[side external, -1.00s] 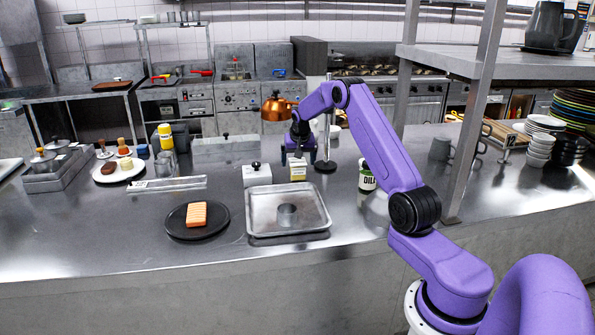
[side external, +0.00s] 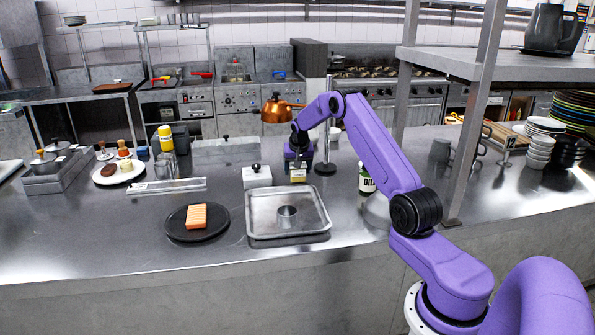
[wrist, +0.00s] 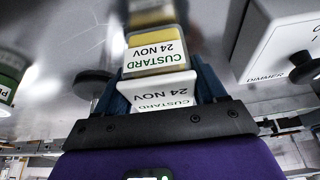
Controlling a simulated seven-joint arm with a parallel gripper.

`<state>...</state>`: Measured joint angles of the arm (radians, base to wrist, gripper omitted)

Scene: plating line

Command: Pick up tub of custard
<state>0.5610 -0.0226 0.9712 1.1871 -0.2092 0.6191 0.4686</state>
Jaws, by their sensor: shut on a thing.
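The tub of custard (wrist: 155,62) is a small clear container with yellow contents and a white label reading "CUSTARD 24 NOV". In the side view the tub (side external: 298,175) is at the back middle of the steel counter, just behind the tray. My gripper (side external: 298,163) is over it from above, shut on the tub. In the wrist view the blue fingers of my gripper (wrist: 158,88) are on both sides of the tub. I cannot tell whether its base touches the counter.
A white dimmer box (side external: 257,177) stands close left of the tub. A metal tray (side external: 262,222) is in front, with a black plate (side external: 175,225) to its left. A dill container (side external: 366,180) stands to the right. A dark stand base (side external: 325,168) is close behind right.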

